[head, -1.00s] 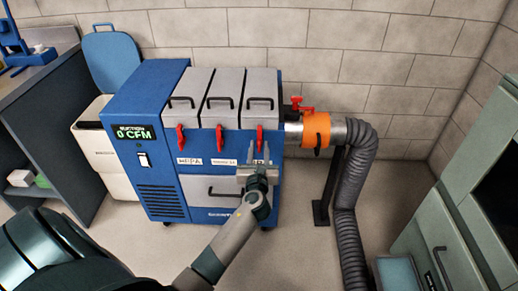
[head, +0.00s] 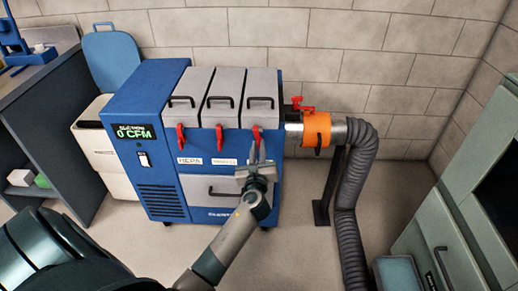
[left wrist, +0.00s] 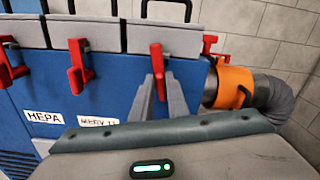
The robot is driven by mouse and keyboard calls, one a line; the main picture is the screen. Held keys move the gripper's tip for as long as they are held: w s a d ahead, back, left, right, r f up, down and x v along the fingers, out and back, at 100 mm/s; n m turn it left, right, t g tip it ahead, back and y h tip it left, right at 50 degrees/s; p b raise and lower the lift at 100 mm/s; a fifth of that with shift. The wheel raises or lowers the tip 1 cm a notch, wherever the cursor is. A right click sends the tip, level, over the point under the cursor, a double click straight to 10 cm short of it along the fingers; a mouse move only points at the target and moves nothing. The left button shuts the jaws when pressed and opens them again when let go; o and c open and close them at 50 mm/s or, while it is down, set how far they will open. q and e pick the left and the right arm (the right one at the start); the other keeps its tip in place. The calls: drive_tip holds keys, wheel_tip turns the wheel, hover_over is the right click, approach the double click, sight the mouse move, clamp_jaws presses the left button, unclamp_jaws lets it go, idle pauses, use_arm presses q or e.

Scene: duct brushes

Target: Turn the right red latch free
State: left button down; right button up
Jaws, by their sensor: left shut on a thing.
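The right red latch (head: 257,133) is on the front of the blue box (head: 190,200), under the rightmost grey lid (head: 260,85). It hangs roughly upright, and its upper part shows in the left wrist view (left wrist: 156,52). My left gripper (head: 257,154) reaches up from below. In the left wrist view its two fingers (left wrist: 160,86) stand either side of the latch's lower end and are shut on it. The fingers partly hide that lower end. My right gripper is in neither view.
Two more red latches, middle (head: 220,137) and left (head: 181,139), hang beside it. An orange collar (head: 317,130) with a red handle (head: 300,104) and a grey hose (head: 352,190) are to the right. A grey drawer (head: 212,189) is below.

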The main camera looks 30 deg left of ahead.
use_arm(q)
drive_tip(key=shift+s+a+f+n, duration=0.1)
drive_tip(key=shift+n, duration=0.8)
drive_tip(key=shift+s+a+f+n+b, duration=0.2)
drive_tip(key=shift+n+b, duration=0.5)
drive_tip(key=shift+n, duration=1.55)
drive_tip(key=shift+w+a+f+n+b, duration=0.2)
drive_tip(key=shift+n+b, duration=0.55)
drive_tip(key=shift+n, duration=1.55)
drive_tip(key=shift+s+f+n+b, duration=0.3)
drive_tip(key=shift+n+b, duration=0.4)
drive_tip(key=shift+n, duration=1.55)
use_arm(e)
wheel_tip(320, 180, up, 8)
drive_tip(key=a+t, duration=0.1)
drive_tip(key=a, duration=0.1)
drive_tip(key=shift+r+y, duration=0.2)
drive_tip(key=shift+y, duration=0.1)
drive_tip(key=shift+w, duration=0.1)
use_arm(q)
drive_tip(key=c, duration=1.8)
unclamp_jaws()
drive_tip(key=shift+c, duration=0.2)
